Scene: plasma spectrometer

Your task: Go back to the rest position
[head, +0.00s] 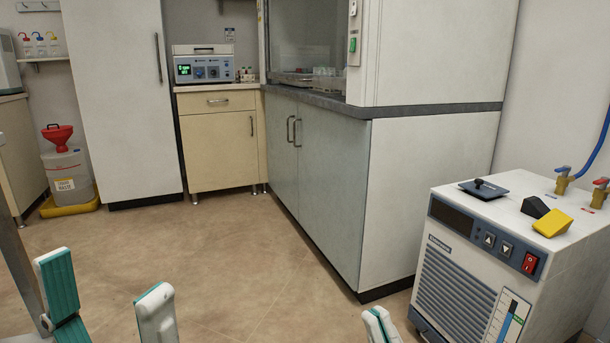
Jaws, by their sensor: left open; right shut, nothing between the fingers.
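My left gripper (104,277) is at the bottom left of the head view, its two white fingers with teal pads spread apart and nothing between them. My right gripper (378,318) shows only as fingertips at the bottom edge, right of the middle. Its fingers are close together and hold nothing that I can see. The rest of the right gripper is cut off by the frame. Neither gripper appears to touch any object.
A white chiller (480,262) stands close at the right, with a yellow block (552,223) on top. A fume hood cabinet (322,190) is behind it. A waste container (70,175) with a red funnel stands at the left. The floor (230,255) between is clear.

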